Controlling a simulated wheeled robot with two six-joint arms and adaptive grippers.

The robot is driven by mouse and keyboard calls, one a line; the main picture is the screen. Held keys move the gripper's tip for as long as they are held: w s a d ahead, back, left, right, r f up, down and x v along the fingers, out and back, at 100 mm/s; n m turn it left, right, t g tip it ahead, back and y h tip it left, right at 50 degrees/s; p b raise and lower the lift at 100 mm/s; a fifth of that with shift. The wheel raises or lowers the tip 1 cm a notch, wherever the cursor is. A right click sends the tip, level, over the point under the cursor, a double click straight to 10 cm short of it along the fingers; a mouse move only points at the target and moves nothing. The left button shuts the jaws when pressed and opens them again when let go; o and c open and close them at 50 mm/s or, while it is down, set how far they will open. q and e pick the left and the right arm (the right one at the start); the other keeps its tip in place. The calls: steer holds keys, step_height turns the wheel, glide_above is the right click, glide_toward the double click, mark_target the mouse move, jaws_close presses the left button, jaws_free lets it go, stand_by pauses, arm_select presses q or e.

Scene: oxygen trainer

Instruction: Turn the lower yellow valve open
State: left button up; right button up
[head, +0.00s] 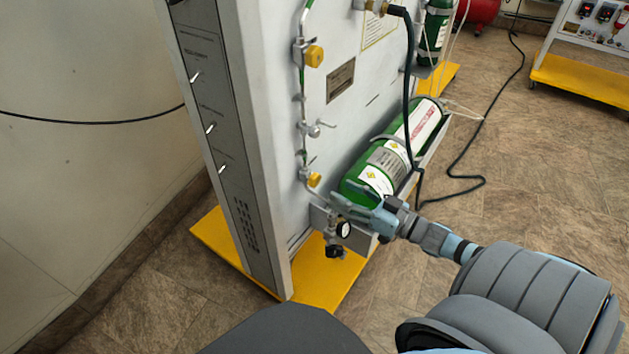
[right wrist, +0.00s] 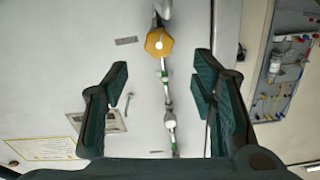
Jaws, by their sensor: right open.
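The lower yellow valve (head: 314,180) is a small yellow knob on the pipe, low on the pale panel. In the right wrist view the yellow knob (right wrist: 159,42) is at the top, beyond the fingertips and between their lines. My right gripper (head: 346,196) is just to the right of and slightly below the knob in the head view. In the right wrist view my right gripper (right wrist: 161,78) has its two dark fingers wide apart with nothing between them. It appears apart from the knob. My left gripper is in neither view.
An upper yellow valve (head: 314,56) and a small silver valve (head: 316,129) sit higher on the pipe. A green cylinder (head: 359,184) lies right beside my right gripper. A pressure gauge (head: 343,230) is below it. A black hose (head: 409,85) hangs nearby.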

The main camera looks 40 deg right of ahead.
mark_target(317, 181)
steer(key=b+x, duration=0.1)
steer(key=x, duration=0.2)
steer(key=b+x, duration=0.1)
steer(key=x, duration=0.1)
steer(key=shift+w+a+f+b, duration=0.1)
steer(key=shift+w+f+b, duration=0.1)
steer(key=shift+f+b, duration=0.2)
steer(key=x, duration=0.3)
steer(key=shift+r, duration=0.25)
steer(key=shift+w+a, duration=0.1)
steer(key=shift+w, duration=0.45)
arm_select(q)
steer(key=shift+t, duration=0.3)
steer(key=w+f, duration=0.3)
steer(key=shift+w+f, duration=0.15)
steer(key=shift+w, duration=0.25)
